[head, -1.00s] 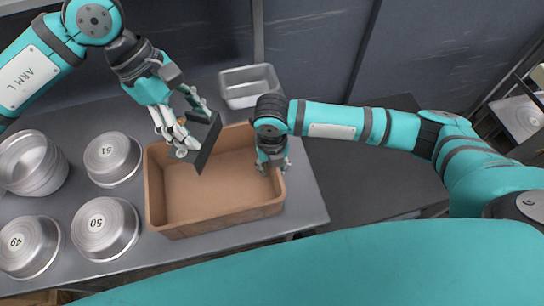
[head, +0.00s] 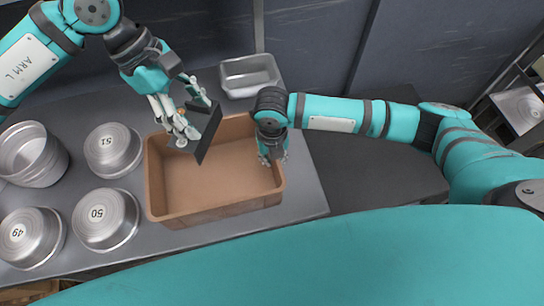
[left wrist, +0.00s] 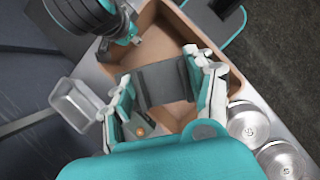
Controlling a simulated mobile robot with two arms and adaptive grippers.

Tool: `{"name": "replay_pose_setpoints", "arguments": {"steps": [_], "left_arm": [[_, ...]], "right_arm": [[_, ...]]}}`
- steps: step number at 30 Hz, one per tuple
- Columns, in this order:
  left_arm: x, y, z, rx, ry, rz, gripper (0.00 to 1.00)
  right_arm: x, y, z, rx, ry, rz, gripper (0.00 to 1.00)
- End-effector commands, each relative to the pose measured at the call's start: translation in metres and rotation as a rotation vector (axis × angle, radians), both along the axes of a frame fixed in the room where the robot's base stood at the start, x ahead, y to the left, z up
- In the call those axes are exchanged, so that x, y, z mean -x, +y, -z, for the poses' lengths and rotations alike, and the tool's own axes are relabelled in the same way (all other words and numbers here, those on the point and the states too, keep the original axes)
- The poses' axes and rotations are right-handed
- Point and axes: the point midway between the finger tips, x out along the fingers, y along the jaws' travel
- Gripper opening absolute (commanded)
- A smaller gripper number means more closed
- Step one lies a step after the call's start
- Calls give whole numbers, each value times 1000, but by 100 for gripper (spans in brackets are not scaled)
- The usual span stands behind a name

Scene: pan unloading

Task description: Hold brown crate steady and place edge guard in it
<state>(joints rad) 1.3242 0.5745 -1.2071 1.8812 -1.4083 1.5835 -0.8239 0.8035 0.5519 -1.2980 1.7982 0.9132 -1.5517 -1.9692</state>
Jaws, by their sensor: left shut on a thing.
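The brown crate (head: 215,207) stands open and empty on the grey table. My left gripper (head: 194,120) is shut on the dark edge guard (head: 209,136), an angled black piece held tilted above the crate's back part. In the left wrist view the edge guard (left wrist: 162,85) spans between both fingers, with the crate (left wrist: 215,55) behind it. My right gripper (head: 272,155) is at the crate's right wall, its fingers around or against the rim. It also shows in the left wrist view (left wrist: 112,48); whether it is closed on the wall is too small to tell.
Upturned metal pans (head: 113,150), (head: 105,219) and (head: 31,238) stand left of the crate, with a stacked pan (head: 32,155) behind. A rectangular metal tin (head: 250,75) stands behind the crate. Bare table (head: 305,195) lies right of it.

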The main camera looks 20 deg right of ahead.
Motion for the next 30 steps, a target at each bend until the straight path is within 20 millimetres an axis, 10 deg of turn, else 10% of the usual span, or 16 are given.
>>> {"name": "replay_pose_setpoints", "arguments": {"steps": [30], "left_arm": [[0, 0, 59, 1, 2, -1, 22]], "right_arm": [[0, 0, -1, -1, -1, 0, 0]]}}
